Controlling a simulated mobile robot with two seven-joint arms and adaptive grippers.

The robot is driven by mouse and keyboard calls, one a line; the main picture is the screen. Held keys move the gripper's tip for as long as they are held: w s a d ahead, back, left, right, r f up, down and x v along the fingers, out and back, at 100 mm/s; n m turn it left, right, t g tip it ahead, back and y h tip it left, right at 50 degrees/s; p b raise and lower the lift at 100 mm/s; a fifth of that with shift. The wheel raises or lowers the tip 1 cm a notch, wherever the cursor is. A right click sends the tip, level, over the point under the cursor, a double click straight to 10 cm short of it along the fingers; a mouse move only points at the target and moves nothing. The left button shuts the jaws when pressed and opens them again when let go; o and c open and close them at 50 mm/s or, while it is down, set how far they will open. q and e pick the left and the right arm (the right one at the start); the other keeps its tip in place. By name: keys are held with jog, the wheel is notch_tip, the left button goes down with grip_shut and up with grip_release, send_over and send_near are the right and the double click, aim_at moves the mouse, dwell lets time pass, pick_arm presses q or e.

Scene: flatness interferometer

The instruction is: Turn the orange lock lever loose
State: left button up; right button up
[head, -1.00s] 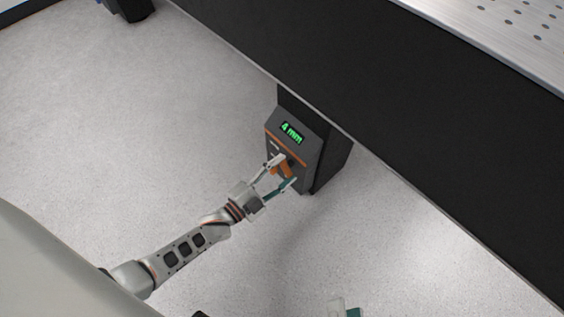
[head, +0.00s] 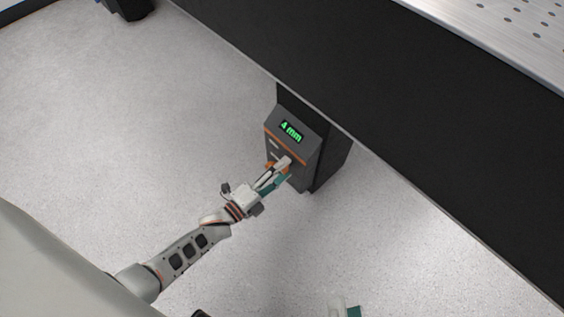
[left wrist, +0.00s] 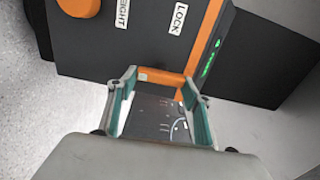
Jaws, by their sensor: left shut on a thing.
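The orange lock lever (left wrist: 160,76) is on the front of a dark control box (head: 308,150), below a LOCK label (left wrist: 178,18) in the left wrist view. My left gripper (head: 284,169) is at the box front, shut on the lever, with its two fingers (left wrist: 158,92) on either side of it. In the head view the fingers hide most of the lever. Part of my right gripper (head: 345,311) shows at the bottom edge of the head view, away from the box; its jaw state is unclear.
A green display (head: 291,131) on the box reads 4 mm. An orange knob (left wrist: 78,4) is beside a partly cut HEIGHT label (left wrist: 122,14). The black table side (head: 400,110) rises beyond the box, under a perforated metal top (head: 480,20).

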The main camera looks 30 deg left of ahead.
pick_arm(q)
jog(key=shift+a, duration=0.1)
jog(key=o, duration=1.1)
jog(key=v, duration=1.2)
